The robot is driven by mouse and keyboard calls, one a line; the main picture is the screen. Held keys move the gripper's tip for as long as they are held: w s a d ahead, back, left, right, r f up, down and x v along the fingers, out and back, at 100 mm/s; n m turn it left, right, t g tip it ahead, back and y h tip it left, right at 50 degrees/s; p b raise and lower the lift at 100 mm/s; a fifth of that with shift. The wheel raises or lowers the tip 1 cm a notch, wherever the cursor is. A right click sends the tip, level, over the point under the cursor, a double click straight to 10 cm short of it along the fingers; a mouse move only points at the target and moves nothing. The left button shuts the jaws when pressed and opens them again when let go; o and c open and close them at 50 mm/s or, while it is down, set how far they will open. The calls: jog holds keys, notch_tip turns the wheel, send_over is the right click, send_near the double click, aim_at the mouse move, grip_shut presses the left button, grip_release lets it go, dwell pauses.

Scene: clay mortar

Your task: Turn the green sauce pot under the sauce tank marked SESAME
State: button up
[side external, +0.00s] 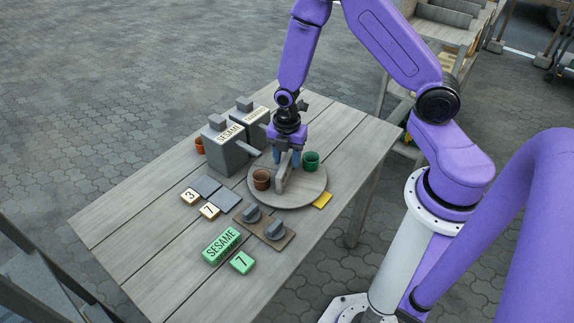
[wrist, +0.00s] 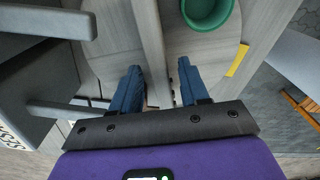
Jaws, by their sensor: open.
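The green sauce pot (side external: 311,161) stands upright on the right side of a round wooden turntable (side external: 300,198); it also shows at the top of the wrist view (wrist: 207,10). A raised grey bar (side external: 281,180) crosses the turntable between the green pot and a brown pot (side external: 261,179). My gripper (side external: 286,161) is open, its blue fingers low over the turntable. In the wrist view the fingers lie on either side of the bar (wrist: 150,45); contact is unclear. The grey SESAME tank (side external: 225,148) stands left of the turntable, its spout pointing towards it.
A second grey tank (side external: 252,119) stands behind, its label partly hidden. An orange pot (side external: 199,145) is beside the tanks. A yellow marker (side external: 322,201) lies at the turntable's right edge. In front are a knob board (side external: 264,229), number tiles and a green SESAME block (side external: 221,245).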

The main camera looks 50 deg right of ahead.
aim_at(287, 159)
jog(key=shift+f, duration=1.6)
grip_shut()
